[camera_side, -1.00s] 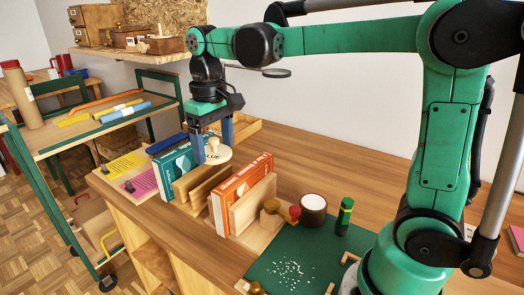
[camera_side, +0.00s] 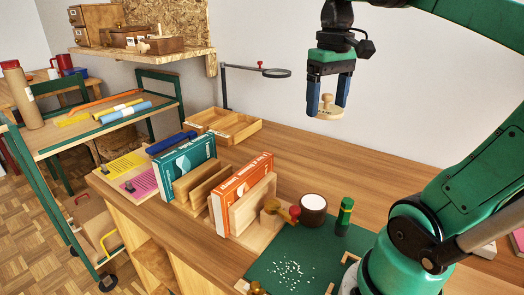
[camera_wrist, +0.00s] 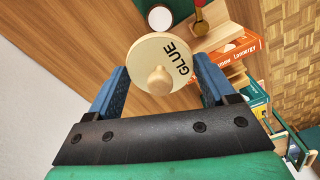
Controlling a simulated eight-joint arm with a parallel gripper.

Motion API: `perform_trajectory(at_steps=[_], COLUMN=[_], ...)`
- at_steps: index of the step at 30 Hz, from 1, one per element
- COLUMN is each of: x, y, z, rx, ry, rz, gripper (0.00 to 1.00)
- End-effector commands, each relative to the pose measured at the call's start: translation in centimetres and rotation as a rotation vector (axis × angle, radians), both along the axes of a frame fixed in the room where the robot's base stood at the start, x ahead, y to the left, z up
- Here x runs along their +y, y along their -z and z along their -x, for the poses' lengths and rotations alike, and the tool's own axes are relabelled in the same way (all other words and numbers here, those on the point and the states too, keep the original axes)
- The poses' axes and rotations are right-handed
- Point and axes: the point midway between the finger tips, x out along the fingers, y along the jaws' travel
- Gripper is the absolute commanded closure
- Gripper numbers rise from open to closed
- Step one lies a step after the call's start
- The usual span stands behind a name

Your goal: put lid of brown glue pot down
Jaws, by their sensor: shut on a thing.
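My gripper (camera_side: 328,104) is shut on the round, pale wooden lid (camera_side: 325,113), with one blue finger on each side of it. The lid hangs roughly level, knob up, high above the back of the workbench. In the wrist view the lid (camera_wrist: 152,52) shows the word GLUE and its knob between the fingers. The brown glue pot (camera_side: 313,216) stands uncovered below, in front of the lid on the bench, with white glue showing at its top. The pot is also partly in the wrist view (camera_wrist: 160,18).
An orange book (camera_side: 240,184) and a teal book (camera_side: 184,158) stand in wooden holders left of the pot. A green tube (camera_side: 344,217) stands right of it by a green mat (camera_side: 318,256). A magnifier (camera_side: 277,73) and wooden tray (camera_side: 228,131) are behind. The bench's back right is clear.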

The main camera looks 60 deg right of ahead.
Motion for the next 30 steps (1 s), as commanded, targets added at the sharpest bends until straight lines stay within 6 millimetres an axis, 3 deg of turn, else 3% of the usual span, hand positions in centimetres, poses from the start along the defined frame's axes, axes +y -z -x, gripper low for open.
perform_trajectory(at_steps=[5,21,30], x=[0.0,0.0,0.0], y=[1.8,13.6,15.9], z=[0.0,-0.1,-0.1], rx=[0.0,0.0,0.0], ry=[-0.001,-0.001,-0.001], rz=[0.0,0.0,0.0], gripper=[0.72,0.72,0.72])
